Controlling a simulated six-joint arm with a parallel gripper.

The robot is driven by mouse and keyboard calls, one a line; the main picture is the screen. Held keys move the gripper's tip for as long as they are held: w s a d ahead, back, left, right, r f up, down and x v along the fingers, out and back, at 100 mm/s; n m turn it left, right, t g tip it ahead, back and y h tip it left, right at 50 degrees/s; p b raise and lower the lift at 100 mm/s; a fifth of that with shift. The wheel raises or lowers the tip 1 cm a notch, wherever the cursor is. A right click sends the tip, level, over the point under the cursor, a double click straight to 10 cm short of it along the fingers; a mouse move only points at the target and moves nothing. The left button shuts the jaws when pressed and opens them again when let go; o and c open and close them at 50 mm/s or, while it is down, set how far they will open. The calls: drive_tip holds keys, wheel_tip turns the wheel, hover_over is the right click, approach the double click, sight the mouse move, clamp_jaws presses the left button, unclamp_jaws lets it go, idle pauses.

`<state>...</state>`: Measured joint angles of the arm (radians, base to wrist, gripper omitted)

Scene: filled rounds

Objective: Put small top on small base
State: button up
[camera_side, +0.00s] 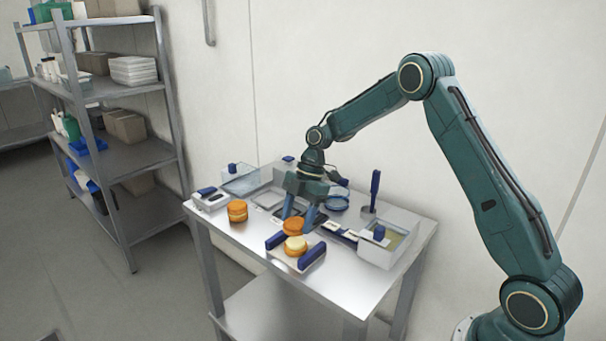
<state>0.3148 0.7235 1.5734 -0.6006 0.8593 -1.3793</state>
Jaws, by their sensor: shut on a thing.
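My gripper (299,218) points down over the middle of the table. It is shut on the small top (293,227), an orange-brown round, and holds it just behind the small base. The small base (296,246) is a round with a pale cream upper face. It sits between two dark blue blocks, the left block (276,240) and the right block (312,257), near the table's front edge. The top appears above and behind the base in this view; the exact gap between them cannot be told.
A filled orange round (238,211) stands at the left on the metal table (255,243). A clear box (384,247) with a blue knob stands at right, a blue upright handle (375,188) behind it.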

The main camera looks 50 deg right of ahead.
drive_tip(key=shift+f, duration=1.1)
drive_tip(key=shift+f, duration=0.85)
idle(1.4)
drive_tip(key=o, duration=0.8)
drive_tip(key=shift+c, duration=0.2)
drive_tip(key=shift+o, duration=0.4)
drive_tip(key=o, duration=0.4)
drive_tip(key=shift+c, duration=0.2)
drive_tip(key=shift+r, duration=0.1)
drive_tip(key=shift+r, duration=3.45)
